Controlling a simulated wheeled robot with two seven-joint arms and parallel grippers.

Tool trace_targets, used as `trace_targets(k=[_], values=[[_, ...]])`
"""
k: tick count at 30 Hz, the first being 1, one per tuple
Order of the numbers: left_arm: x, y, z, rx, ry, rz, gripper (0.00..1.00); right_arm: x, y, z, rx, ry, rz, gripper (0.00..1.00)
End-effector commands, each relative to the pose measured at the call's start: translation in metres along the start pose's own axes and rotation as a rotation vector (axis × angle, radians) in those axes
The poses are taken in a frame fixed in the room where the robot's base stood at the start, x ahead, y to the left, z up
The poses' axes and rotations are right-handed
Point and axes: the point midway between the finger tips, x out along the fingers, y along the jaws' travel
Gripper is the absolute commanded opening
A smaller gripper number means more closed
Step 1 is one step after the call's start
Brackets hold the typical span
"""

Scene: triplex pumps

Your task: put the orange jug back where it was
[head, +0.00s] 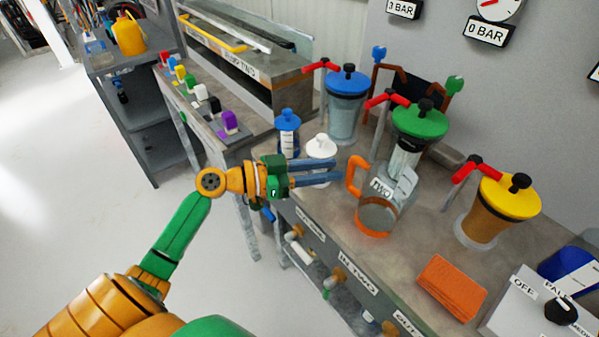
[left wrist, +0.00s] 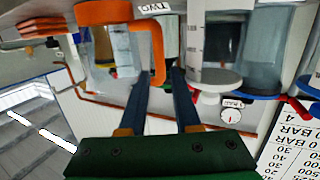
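The orange jug (head: 378,215) is clear with an orange handle (head: 354,176), an orange base and a "TWO" label. It stands upright on the grey bench. In the left wrist view its orange handle (left wrist: 158,52) shows just beyond my fingers. My left gripper (head: 338,173) is open, its two blue fingers pointing at the handle from the left. In the left wrist view the fingers (left wrist: 163,80) are apart, with the handle's end near the gap between their tips. I cannot tell whether they touch it. My right gripper is not in view.
A flat orange mat (head: 452,288) lies bare on the bench, right of the jug. Green-lidded (head: 420,122), blue-lidded (head: 347,82) and yellow-lidded (head: 510,197) pumps stand behind and right. A white-lidded container (head: 320,147) and a blue-topped bottle (head: 287,122) are close to my left gripper.

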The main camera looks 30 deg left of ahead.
Motion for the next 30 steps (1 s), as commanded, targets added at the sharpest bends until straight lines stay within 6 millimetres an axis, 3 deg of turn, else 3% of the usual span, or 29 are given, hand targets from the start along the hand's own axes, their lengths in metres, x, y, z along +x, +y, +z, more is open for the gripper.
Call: trace_targets(k=[6, 12, 27, 29, 30], values=[[-0.051, -0.001, 0.006, 0.000, -0.003, -0.003, 0.31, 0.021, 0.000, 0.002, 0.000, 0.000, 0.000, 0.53], [-0.085, 0.000, 0.003, 0.000, -0.001, -0.001, 0.31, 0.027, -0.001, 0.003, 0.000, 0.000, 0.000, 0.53], [-0.091, 0.000, 0.001, 0.001, -0.001, 0.001, 0.31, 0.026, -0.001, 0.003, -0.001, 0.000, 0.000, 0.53], [-0.088, 0.003, 0.008, -0.009, -0.024, 0.004, 0.31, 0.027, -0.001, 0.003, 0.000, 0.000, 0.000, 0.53], [-0.084, 0.007, 0.022, -0.026, -0.068, 0.009, 0.31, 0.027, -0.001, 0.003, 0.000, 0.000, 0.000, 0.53]])
